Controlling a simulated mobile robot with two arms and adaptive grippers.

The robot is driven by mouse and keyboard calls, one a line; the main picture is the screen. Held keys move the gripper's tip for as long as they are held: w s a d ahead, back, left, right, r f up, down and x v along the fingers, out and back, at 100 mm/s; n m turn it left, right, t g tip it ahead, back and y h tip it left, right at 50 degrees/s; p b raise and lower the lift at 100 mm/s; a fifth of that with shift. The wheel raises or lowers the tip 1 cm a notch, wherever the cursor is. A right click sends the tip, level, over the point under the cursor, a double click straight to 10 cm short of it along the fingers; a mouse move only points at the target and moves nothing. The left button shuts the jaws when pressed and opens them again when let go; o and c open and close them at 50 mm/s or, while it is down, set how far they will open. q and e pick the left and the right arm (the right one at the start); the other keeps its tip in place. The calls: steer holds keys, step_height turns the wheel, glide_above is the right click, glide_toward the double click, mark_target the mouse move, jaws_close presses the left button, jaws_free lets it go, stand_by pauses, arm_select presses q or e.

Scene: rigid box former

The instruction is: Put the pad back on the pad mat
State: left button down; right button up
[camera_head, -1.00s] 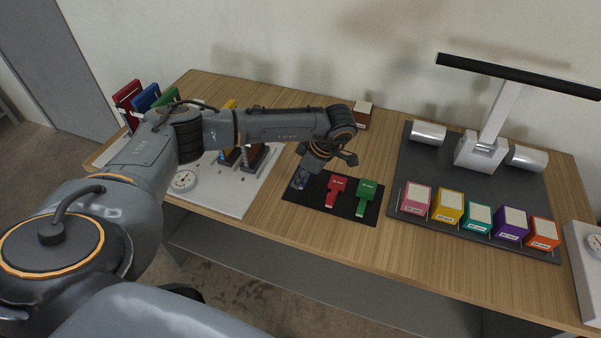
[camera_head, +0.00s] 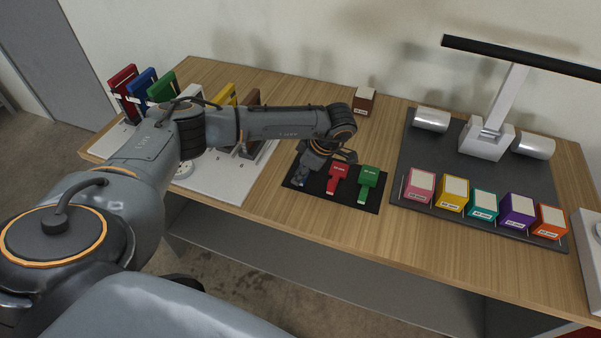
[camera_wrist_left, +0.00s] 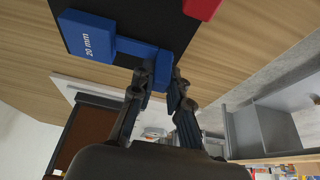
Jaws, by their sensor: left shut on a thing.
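My left gripper (camera_head: 302,179) is low over the left end of the black pad mat (camera_head: 354,204). In the left wrist view (camera_wrist_left: 163,84) it is shut on the handle of a blue pad (camera_wrist_left: 87,36) marked "20 mm". The blue pad is over the mat's dark surface (camera_wrist_left: 142,14); I cannot tell whether it touches it. In the head view the gripper mostly hides the blue pad. A red pad (camera_head: 339,171) and a green pad (camera_head: 369,178) lie on the mat to the right. My right gripper is not in view.
A dark tray (camera_head: 430,170) with several coloured boxes and a lamp-like stand (camera_head: 490,138) lies to the right. A light board (camera_head: 215,185) with upright coloured pieces is to the left. A small brown box (camera_head: 364,102) stands behind. Bare wood shows around the mat.

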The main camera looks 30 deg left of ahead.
arm_select(q)
steer(key=c, duration=1.2)
jaws_free()
steer(key=v, duration=1.2)
